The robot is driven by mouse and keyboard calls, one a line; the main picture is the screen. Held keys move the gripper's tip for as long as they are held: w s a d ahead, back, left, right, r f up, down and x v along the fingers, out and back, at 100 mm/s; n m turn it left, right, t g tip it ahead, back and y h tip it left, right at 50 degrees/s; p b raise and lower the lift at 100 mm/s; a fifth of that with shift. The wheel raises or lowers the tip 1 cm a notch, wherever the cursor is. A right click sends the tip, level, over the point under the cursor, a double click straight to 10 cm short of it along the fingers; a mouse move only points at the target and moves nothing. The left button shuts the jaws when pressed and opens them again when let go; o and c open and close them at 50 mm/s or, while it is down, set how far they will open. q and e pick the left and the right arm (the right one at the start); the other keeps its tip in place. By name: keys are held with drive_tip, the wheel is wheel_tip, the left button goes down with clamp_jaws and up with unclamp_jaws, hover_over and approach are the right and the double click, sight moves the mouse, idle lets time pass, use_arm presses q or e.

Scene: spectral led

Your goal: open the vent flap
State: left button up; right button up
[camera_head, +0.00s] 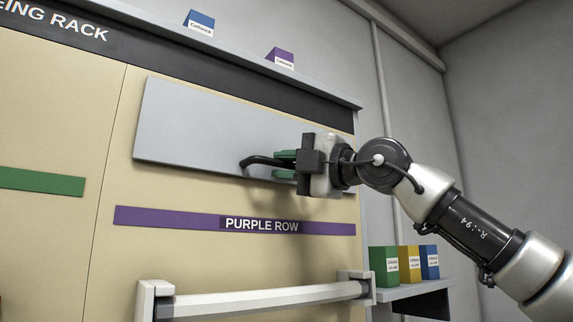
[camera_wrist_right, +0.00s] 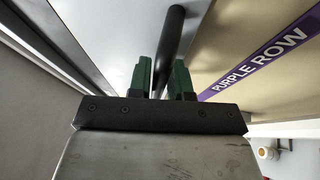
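The vent flap is a wide grey panel (camera_head: 205,125) on the beige rack front, in the upper middle of the head view. It lies nearly flat with the front; whether it stands slightly ajar I cannot tell. A black bar handle (camera_head: 256,161) sits at its lower part. My right gripper (camera_head: 284,165), with green fingers, is at the handle's right part. In the right wrist view the handle (camera_wrist_right: 173,35) runs between the two fingers of this gripper (camera_wrist_right: 162,75), close to both. Whether they press on it I cannot tell. My left gripper is out of view.
A purple strip labelled PURPLE ROW (camera_head: 180,220) runs below the flap. A pale bar on brackets (camera_head: 265,299) juts out lower down. Green, yellow and blue boxes (camera_head: 409,263) stand on a side shelf at right. Blue and purple cards (camera_head: 280,58) stand on the top ledge.

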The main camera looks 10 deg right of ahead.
clamp_jaws()
drive_tip(key=shift+s, duration=0.1)
drive_tip(key=shift+s+d+r+g+h, duration=0.15)
drive_tip(key=shift+s+r+g+h, duration=0.05)
drive_tip(key=shift+s+g+h, duration=0.1)
drive_tip(key=s+d+r+m+g+h, duration=0.1)
drive_tip(key=s+d+r, duration=0.1)
drive_tip(key=s+r, duration=0.2)
drive_tip(key=shift+s+r+p, duration=0.15)
drive_tip(key=shift+s+p, duration=0.15)
drive_tip(key=shift+s, duration=0.2)
drive_tip(key=shift+d, duration=0.1)
